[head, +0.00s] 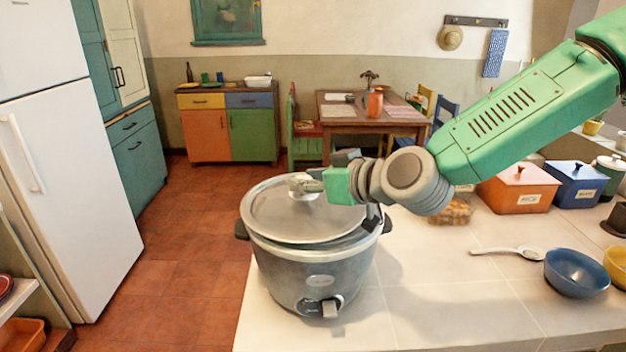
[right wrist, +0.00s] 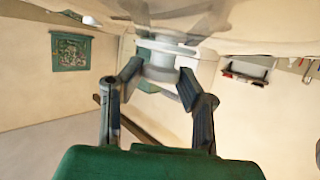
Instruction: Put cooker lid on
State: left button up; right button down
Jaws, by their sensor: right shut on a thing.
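The grey cooker (head: 315,275) stands upright at the left end of the tiled counter, with its dark control panel facing me. The round metal lid (head: 280,222) is over the cooker's mouth, set somewhat to the left and tilted. Part of the cooker's rim shows at the right; I cannot tell whether the lid touches it. My right gripper (head: 305,185) is shut on the lid's knob. In the right wrist view, the fingers (right wrist: 150,85) are at both sides of the pale knob (right wrist: 160,62), with the lid's surface (right wrist: 240,15) along the top. My left gripper is out of view.
On the counter at right are a spoon (head: 508,252), a blue bowl (head: 574,273), a yellow bowl (head: 616,265), an orange canister (head: 518,188) and a blue canister (head: 577,184). The counter just right of the cooker is clear. A white fridge (head: 65,160) stands at left.

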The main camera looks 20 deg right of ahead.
jog(key=shift+d+f, duration=0.25)
jog(key=shift+d, duration=0.65)
jog(key=c, duration=1.1)
grip_release()
jog(key=shift+d, duration=0.25)
jog(key=shift+o, duration=0.2)
jog(key=shift+a, duration=0.75)
jog(key=shift+s+a+r, duration=0.1)
jog(key=shift+s, duration=0.05)
jog(key=d+v, duration=0.1)
jog(key=v, duration=1.1)
jog(key=shift+w+d+f, duration=0.2)
jog(key=shift+f, duration=0.05)
